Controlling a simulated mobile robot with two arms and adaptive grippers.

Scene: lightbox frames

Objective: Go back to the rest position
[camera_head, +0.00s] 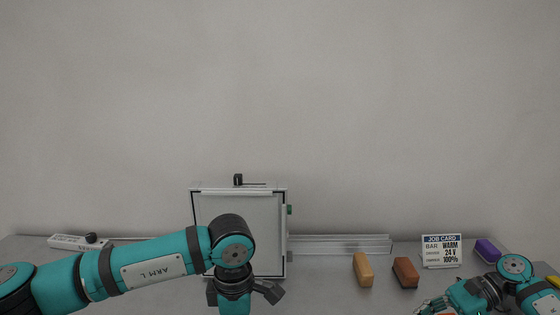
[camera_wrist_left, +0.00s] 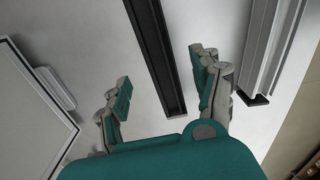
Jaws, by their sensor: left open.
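My left arm comes in from the left in the head view, and its wrist bends down in front of the framed white panel (camera_head: 215,208). My left gripper (camera_head: 245,296) is low in that view, partly hidden by its own wrist. In the left wrist view the left gripper (camera_wrist_left: 160,72) has its fingers spread apart with nothing held. A dark channel bar (camera_wrist_left: 155,50) shows beyond and between the fingers. My right gripper (camera_head: 455,298) is at the bottom right of the head view, partly cut off, and its jaws are unclear.
A tan block (camera_head: 363,270), a brown block (camera_head: 405,272) and a job card (camera_head: 441,251) stand right of the panel. A purple block (camera_head: 487,250) lies near my right arm. A metal rail (camera_head: 340,244) runs along the back. A white strip with a black knob (camera_head: 70,242) lies at left.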

